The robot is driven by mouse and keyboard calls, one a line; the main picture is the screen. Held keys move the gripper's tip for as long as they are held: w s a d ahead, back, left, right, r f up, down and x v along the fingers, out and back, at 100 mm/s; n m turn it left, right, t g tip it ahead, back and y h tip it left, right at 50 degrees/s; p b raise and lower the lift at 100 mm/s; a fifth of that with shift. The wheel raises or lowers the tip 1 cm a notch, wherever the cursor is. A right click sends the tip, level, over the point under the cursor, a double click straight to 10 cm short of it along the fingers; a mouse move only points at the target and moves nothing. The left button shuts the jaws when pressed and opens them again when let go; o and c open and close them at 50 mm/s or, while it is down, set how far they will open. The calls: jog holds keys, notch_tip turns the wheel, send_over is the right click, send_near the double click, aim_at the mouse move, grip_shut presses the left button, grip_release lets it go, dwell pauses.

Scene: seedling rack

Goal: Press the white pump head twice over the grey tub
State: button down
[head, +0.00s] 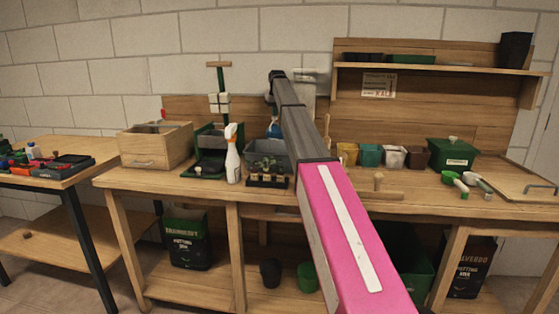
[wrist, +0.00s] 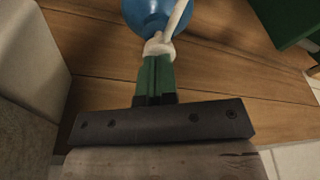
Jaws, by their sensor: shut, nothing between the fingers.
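A blue bottle (head: 274,127) stands behind the grey tub (head: 270,152) on the bench in the head view, partly hidden by my arm. In the wrist view the bottle (wrist: 147,12) shows at the top edge, with its white pump head (wrist: 158,47) and a white spout running up and right. My gripper (wrist: 156,64) is shut and empty, its green fingertips close at the pump head. I cannot tell whether they touch it.
A white spray bottle (head: 233,155) and a dark seedling tray (head: 267,181) stand left of and before the tub. A wooden box (head: 155,146) is further left. Several small pots and a green box (head: 452,153) stand to the right. The bench's right front holds trowels.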

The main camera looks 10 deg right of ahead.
jog(key=shift+f, duration=0.35)
jog(key=shift+r, duration=0.15)
jog(key=shift+w+v, duration=0.15)
jog(key=shift+v, duration=0.65)
jog(key=shift+w+v, duration=0.2)
jog(key=shift+v, duration=0.55)
jog(key=shift+r, duration=0.2)
jog(key=v, duration=0.2)
jog(key=w+v, duration=0.1)
jog(key=v, duration=0.2)
jog(key=shift+a+r, duration=0.1)
jog(key=shift+r, duration=0.35)
